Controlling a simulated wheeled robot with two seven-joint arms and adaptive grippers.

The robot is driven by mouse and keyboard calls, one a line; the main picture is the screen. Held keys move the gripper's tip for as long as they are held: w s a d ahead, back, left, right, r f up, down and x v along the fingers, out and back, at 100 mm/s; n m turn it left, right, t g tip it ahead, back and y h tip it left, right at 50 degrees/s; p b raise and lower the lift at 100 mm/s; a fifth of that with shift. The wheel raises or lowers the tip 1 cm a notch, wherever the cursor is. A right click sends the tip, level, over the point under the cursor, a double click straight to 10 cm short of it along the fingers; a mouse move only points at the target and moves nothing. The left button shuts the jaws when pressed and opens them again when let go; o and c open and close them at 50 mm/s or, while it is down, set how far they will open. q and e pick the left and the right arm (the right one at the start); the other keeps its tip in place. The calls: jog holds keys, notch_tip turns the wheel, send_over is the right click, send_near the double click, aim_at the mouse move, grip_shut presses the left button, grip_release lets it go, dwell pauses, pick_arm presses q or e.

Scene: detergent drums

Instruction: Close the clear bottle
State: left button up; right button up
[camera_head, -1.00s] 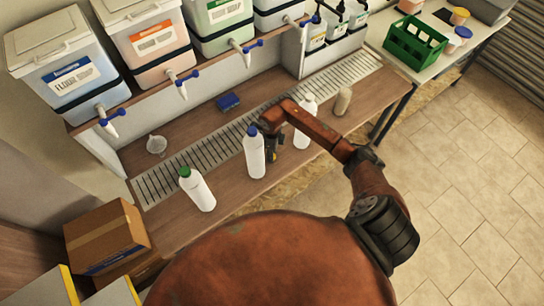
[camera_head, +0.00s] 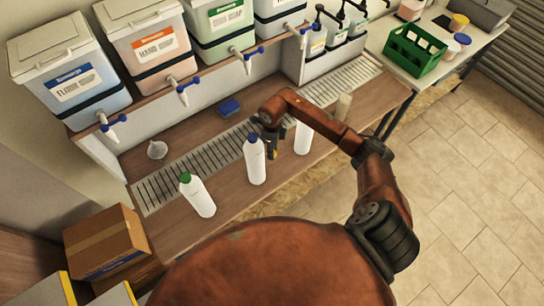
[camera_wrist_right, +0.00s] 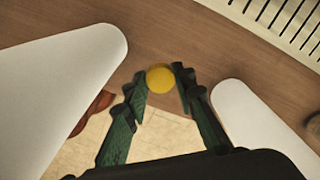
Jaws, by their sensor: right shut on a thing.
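My right gripper (camera_head: 271,150) is shut on a small round yellow cap (camera_wrist_right: 160,79), held between its fingertips above the counter. It hangs between the blue-capped white bottle (camera_head: 255,163) and another white bottle (camera_head: 303,140), whose top is hidden behind my arm. A green-capped white bottle (camera_head: 199,197) stands farther left. All three bottles look opaque white; I cannot tell which is the clear one. In the right wrist view, white bottle shapes flank the gripper on the left (camera_wrist_right: 60,90) and right (camera_wrist_right: 262,125). My left gripper is not in view.
A beige cylinder (camera_head: 344,105) stands right of the bottles. Drums with taps line the shelf above. A green crate (camera_head: 413,50) is on the right table.

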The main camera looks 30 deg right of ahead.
notch_tip(320, 180, up, 10)
dwell(0.4)
dwell(0.3)
